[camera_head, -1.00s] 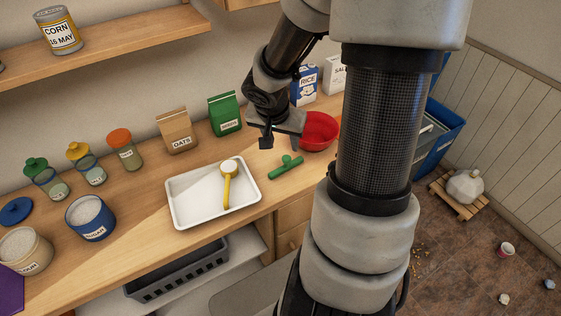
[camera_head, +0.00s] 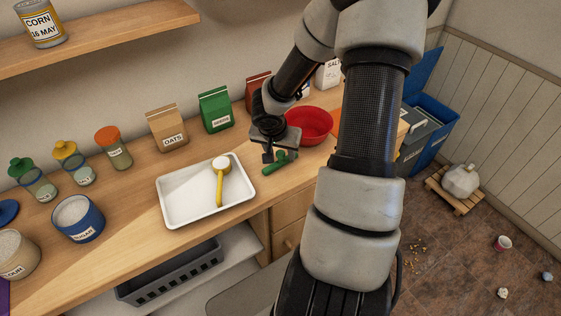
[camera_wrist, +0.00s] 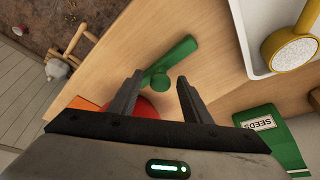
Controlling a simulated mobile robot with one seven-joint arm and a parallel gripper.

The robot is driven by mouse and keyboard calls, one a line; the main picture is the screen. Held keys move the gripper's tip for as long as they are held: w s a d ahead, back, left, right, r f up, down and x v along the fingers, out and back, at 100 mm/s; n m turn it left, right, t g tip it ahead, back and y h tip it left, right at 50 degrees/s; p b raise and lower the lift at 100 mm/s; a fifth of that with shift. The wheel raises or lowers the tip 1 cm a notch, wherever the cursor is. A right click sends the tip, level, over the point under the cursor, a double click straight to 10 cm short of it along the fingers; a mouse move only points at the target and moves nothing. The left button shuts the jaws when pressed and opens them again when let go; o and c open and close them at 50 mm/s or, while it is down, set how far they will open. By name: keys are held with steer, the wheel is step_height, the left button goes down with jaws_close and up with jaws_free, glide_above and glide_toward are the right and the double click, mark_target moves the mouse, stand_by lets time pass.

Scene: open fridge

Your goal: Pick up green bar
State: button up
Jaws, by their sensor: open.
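The green bar (camera_head: 275,165) lies on the wooden counter between the white tray and the red bowl. It is a short green rod with a round knob on its side. In the wrist view the green bar (camera_wrist: 176,58) lies beyond the fingertips, with its knob toward the gap between them. My gripper (camera_head: 279,156) is over the counter right at the bar, partly covering it in the head view. I cannot tell whether a finger touches the bar.
A white tray (camera_head: 178,213) with a yellow-handled scoop (camera_head: 220,185) stands left of the bar. A red bowl (camera_head: 312,125) is close behind my gripper. A green seeds bag (camera_head: 214,110) and an oats bag (camera_head: 167,128) stand at the back. The counter's front edge is near.

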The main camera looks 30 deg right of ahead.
mark_target(281, 152)
jaws_close()
step_height(281, 152, up, 10)
steer(key=p, duration=0.3)
stand_by(0.3)
